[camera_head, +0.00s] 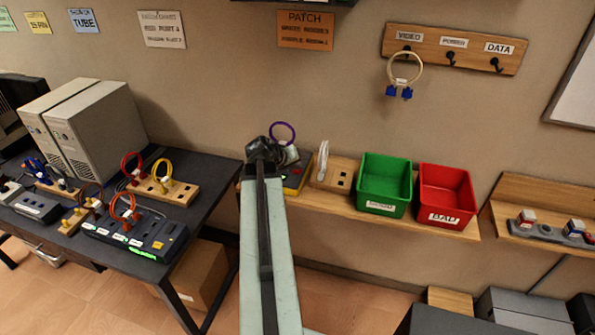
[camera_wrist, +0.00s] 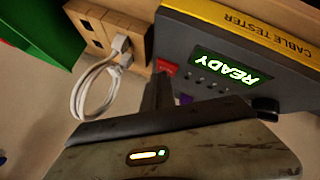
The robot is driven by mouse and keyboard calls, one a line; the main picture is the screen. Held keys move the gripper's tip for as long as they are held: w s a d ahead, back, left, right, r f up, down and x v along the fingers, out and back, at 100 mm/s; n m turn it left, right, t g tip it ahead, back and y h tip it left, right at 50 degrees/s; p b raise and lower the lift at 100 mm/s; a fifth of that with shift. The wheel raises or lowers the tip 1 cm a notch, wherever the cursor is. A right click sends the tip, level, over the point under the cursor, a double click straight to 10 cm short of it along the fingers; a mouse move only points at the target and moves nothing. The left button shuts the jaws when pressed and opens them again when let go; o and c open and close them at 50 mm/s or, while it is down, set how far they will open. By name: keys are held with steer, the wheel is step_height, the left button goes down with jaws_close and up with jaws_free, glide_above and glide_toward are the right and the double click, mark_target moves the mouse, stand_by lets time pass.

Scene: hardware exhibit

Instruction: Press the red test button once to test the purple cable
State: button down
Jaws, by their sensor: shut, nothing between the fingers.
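The cable tester (camera_head: 296,181) stands on the wall shelf in the head view, partly hidden by my gripper (camera_head: 265,152). The purple cable (camera_head: 283,125) shows as a loop above it. In the wrist view the tester (camera_wrist: 222,38) is dark grey with a yellow side, and its lit green screen reads READY. The red test button (camera_wrist: 167,67) is at the tester's edge. My gripper (camera_wrist: 160,82) is shut and empty, its tip just by the red button; I cannot tell whether they touch. Only a small purple patch (camera_wrist: 185,98) shows beside the fingers.
A wooden block (camera_wrist: 98,32) with a white cable (camera_wrist: 92,88) stands close beside the tester. Green (camera_head: 384,186) and red (camera_head: 446,197) bins stand farther right on the shelf (camera_head: 330,200). A dark table (camera_head: 195,215) with computers and cables is at the left.

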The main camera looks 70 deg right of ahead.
mark_target(296, 172)
steer(key=shift+f, duration=0.3)
steer(key=shift+r, duration=0.15)
stand_by(0.3)
steer(key=shift+r+p, duration=0.6)
steer(key=shift+r, duration=0.15)
step_height(296, 172, up, 5)
steer(key=p, duration=0.5)
stand_by(0.4)
